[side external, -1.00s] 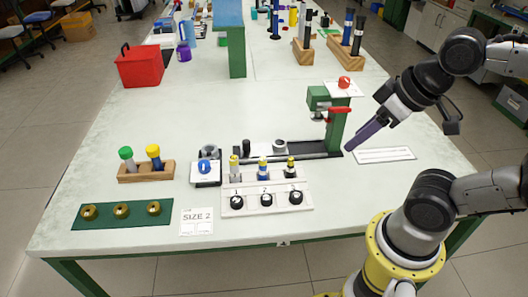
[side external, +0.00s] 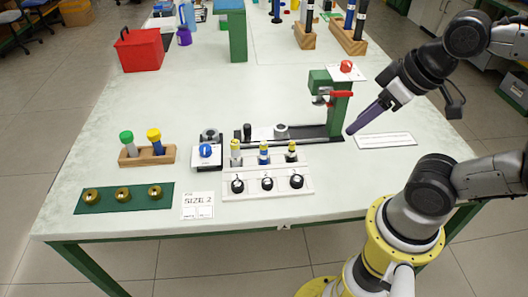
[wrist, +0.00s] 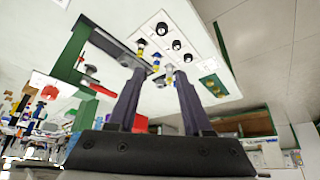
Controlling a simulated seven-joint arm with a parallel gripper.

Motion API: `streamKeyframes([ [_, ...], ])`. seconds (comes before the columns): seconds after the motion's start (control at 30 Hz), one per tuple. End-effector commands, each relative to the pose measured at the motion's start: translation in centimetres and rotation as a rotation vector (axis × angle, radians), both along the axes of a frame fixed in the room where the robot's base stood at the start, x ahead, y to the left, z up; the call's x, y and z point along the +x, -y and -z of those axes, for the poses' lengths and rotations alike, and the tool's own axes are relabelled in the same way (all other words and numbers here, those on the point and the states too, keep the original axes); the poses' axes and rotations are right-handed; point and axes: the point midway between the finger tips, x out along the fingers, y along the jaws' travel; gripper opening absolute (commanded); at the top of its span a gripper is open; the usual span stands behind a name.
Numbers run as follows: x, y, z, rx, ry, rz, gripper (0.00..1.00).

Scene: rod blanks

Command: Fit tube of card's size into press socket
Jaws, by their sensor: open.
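A white card (side external: 198,210) on the table reads SIZE 2. Behind it to the right, a white rack (side external: 305,181) holds three short upright tubes: a left tube (side external: 236,152), a middle tube (side external: 263,155) with a blue band, and a right tube (side external: 291,151). Black knobs stand in front of them. The green press (side external: 337,110) with a red handle stands on a dark base; a light ring (side external: 281,131) sits on that base, and I cannot tell whether it is the socket. My gripper (side external: 350,132) is open and empty, right of the press; its fingers (wrist: 157,75) stand apart in the wrist view.
A wooden block (side external: 146,158) with green- and yellow-capped pieces and a green plate (side external: 107,205) with brass rings are at left. A blue-topped gauge (side external: 206,153) stands near the rack. A red box (side external: 138,50) stands farther back.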

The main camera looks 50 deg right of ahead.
Motion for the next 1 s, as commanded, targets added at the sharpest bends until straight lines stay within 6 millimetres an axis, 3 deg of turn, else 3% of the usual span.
streamKeyframes([
  [0.23, 0.0, 0.0, 0.0, 0.0, 0.0, 0.0, 0.5],
  [0.33, 0.0, 0.0, 0.0, 0.0, 0.0, 0.0, 0.65],
  [0.67, 0.0, 0.0, 0.0, -0.01, 0.0, -0.019, 0.65],
  [0.77, -0.1, 0.0, 0.0, -0.054, -0.004, -0.101, 0.65],
  [0.87, 0.6, 0.0, -1.4, -0.141, 0.016, -0.259, 0.65],
  [1.0, 3.7, 0.0, -3.7, -0.29, -0.007, -0.548, 0.65],
])
